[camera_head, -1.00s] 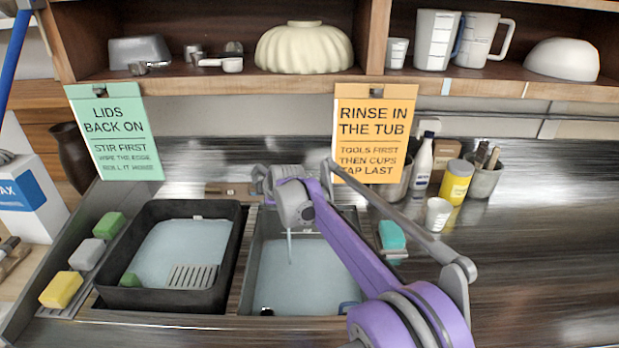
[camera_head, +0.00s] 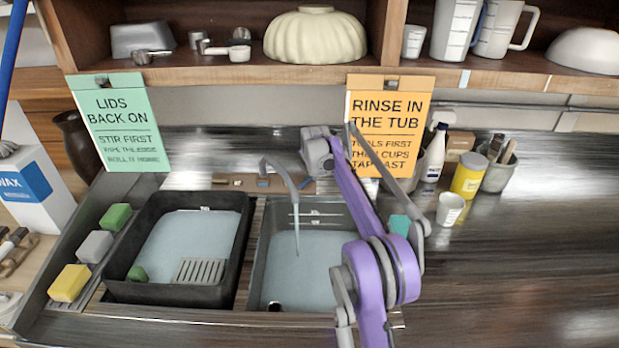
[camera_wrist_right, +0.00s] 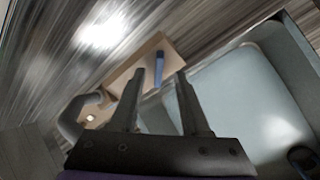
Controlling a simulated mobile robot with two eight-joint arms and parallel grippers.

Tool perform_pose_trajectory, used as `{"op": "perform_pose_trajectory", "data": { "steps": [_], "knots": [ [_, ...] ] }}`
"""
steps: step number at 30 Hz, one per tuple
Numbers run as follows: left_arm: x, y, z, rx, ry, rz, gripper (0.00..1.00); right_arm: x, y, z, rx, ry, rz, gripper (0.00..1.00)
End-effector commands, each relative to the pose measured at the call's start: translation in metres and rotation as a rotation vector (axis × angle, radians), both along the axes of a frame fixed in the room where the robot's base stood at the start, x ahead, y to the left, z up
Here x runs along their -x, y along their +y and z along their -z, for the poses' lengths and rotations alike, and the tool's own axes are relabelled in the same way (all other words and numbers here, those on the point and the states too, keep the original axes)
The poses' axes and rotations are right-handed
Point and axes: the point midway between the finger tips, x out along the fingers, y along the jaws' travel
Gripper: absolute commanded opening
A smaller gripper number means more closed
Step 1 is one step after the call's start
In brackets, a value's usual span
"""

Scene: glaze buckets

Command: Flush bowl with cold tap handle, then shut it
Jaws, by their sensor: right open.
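The cold tap handle, a small blue lever (camera_wrist_right: 158,68), stands on a pale wooden block behind the sink; it also shows in the head view (camera_head: 263,183). The grey tap spout (camera_head: 281,172) curves over the right sink bowl (camera_head: 257,262), and a thin stream falls from it into pale water. In the right wrist view my right gripper (camera_wrist_right: 160,75) is open. The blue handle appears between its fingertips, but I cannot tell whether they surround or touch it. In the head view my right arm reaches behind the bowl; its fingers are hard to make out. My left gripper is not in view.
A black tub (camera_head: 240,250) with a grate stands left of the bowl. Green, grey and yellow sponges (camera_head: 95,246) line the left ledge. A white cup (camera_head: 450,208), a yellow jar (camera_head: 468,178) and bottles stand at right. The counter at front right is clear.

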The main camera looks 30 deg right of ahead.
Motion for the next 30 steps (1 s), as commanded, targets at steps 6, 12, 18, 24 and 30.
{"op": "perform_pose_trajectory", "data": {
  "steps": [6,12,18,24,30],
  "knots": [
    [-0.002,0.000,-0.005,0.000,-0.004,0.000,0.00,-0.021,-0.010,0.033,-0.001,-0.001,0.000,0.46],
    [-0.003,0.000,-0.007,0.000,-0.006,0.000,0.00,-0.031,-0.014,0.050,-0.001,-0.001,0.001,0.46],
    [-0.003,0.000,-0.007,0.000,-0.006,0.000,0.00,-0.033,-0.015,0.055,-0.001,0.000,0.002,0.46],
    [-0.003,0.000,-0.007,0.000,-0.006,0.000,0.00,-0.033,-0.015,0.055,-0.001,0.000,0.002,0.37],
    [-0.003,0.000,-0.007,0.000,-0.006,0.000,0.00,-0.033,-0.015,0.055,-0.001,-0.001,0.001,0.01]
  ]
}}
